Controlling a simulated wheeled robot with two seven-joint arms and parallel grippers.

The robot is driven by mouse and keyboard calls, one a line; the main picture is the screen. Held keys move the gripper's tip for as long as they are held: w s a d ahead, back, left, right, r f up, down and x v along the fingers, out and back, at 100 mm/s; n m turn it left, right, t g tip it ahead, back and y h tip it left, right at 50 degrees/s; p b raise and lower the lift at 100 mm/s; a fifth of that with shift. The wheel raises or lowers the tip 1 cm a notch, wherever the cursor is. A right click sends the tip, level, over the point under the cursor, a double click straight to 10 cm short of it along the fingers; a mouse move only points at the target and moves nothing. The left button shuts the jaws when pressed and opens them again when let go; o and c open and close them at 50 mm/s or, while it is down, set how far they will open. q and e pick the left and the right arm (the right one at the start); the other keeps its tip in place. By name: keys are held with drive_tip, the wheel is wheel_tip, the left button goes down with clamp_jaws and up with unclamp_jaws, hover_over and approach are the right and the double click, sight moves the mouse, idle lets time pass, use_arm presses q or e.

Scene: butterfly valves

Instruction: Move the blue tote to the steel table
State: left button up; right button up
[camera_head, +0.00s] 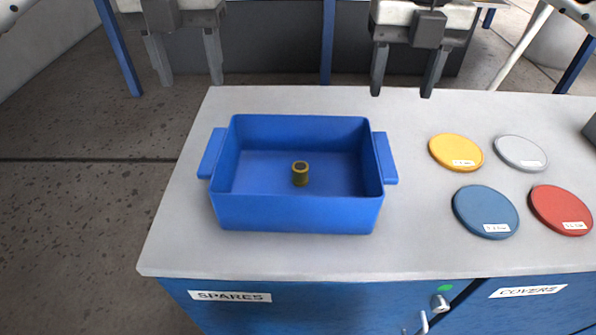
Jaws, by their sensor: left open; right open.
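The blue tote (298,214) sits upright on a light grey bench top (170,255), towards its left side. It is open-topped with a handle at each short end, the left handle (212,153) and the right handle (385,157). A small dark yellow cylinder with a dark top (300,175) stands inside it. My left gripper (191,80) is open and empty, beyond the tote's far left corner. My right gripper (403,90) is open and empty, beyond its far right corner. Neither touches the tote. I cannot make out a separate steel table.
Right of the tote lie a yellow disc (456,151), a grey disc (521,152), a blue disc (486,211) and a red disc (560,210). A dark object (590,130) is cut off at the right edge. The blue cabinet front bears SPARES (231,297) and COVERS (528,291) labels. Floor is clear at left.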

sight(212, 153)
use_arm(q)
wheel_tip(212, 153, down, 16)
drive_tip(key=shift+r, duration=0.1)
use_arm(e)
wheel_tip(212, 153, down, 16)
drive_tip(key=shift+r, duration=0.1)
use_arm(q)
clamp_jaws()
use_arm(e)
clamp_jaws()
